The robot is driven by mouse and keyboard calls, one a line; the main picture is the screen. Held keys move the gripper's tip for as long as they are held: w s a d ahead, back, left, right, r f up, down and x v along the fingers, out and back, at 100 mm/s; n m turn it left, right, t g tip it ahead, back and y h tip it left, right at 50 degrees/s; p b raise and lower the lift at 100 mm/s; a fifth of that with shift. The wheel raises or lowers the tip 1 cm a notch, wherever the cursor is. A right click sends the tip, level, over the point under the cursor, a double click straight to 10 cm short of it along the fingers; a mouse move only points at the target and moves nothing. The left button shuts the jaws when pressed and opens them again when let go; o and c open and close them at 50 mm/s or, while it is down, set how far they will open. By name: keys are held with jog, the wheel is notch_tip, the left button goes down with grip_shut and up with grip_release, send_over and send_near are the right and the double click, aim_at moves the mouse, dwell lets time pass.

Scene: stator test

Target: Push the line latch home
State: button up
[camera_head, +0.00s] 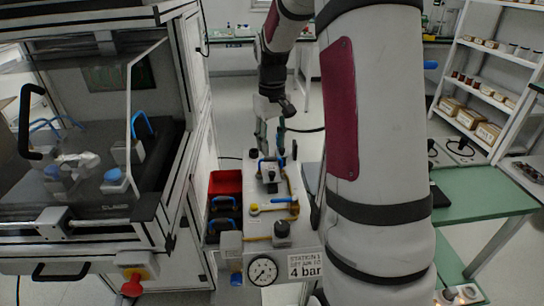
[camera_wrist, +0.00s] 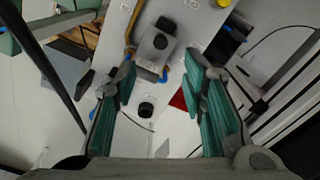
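The white station panel (camera_head: 262,190) stands in the middle of the head view, and part of it shows in the wrist view (camera_wrist: 190,20). I cannot tell for sure which fitting is the line latch. A grey block with a black top (camera_wrist: 158,45) sits on the panel, with blue at its lower edge and a yellow line beside it. A small round black knob (camera_wrist: 147,108) lies nearer the wrist camera. My gripper (camera_wrist: 162,85) is open and empty, its teal fingers apart over the panel. In the head view my gripper (camera_head: 270,138) hangs above the panel's far end.
A yellow-ended valve lever (camera_head: 255,209), a black-topped fitting (camera_head: 281,230) and a pressure gauge (camera_head: 263,270) are at the panel's near end. Red and dark bins (camera_head: 225,184) stand left of it. A glazed cabinet (camera_head: 100,130) is farther left, a green bench (camera_head: 480,200) right.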

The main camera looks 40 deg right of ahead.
jog(key=shift+r, duration=1.3)
jog(key=s+a+r, duration=0.9)
jog(key=s+a, duration=0.3)
jog(key=a, duration=0.2)
jog(key=s+a+f, duration=0.1)
jog(key=s+a, duration=0.2)
jog(key=s, duration=0.3)
jog(key=s+a+f+n+t, duration=0.1)
jog(key=s+a, duration=0.2)
jog(key=s, duration=0.3)
jog(key=s+a+f, duration=0.1)
jog(key=s+a, duration=0.1)
jog(key=s, duration=0.5)
notch_tip(320, 180, up, 16)
jog(key=t+p, duration=0.3)
jog(key=p, duration=1.1)
jog(key=shift+w, duration=0.35)
